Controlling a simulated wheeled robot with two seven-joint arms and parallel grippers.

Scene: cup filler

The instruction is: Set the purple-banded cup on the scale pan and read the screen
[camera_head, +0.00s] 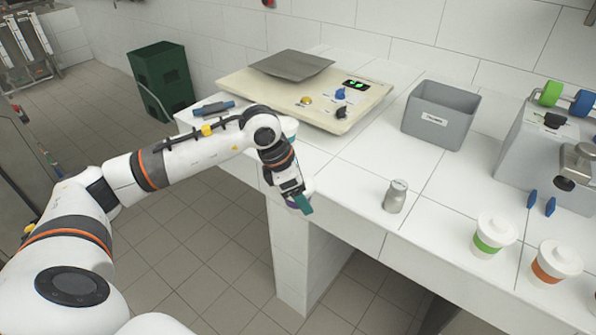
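The scale (262,95) has a cream body and stands at the back of the white counter. Its flat grey pan (291,66) is empty. Its small dark screen (356,84) shows green digits too small to read. My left gripper (303,203) is at the counter's front edge, in front of and below the scale, with teal fingertips pointing down. A purple and whitish rim (310,184) shows around the fingers; it looks like the purple-banded cup, held there and mostly hidden by the gripper. My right gripper is out of view.
A grey bin (440,114) stands right of the scale. A metal shaker (395,196), a green-banded cup (494,235) and an orange-banded cup (555,263) stand nearer the front. A dark blue tool (213,108) lies at the left corner. Counter between scale and shaker is clear.

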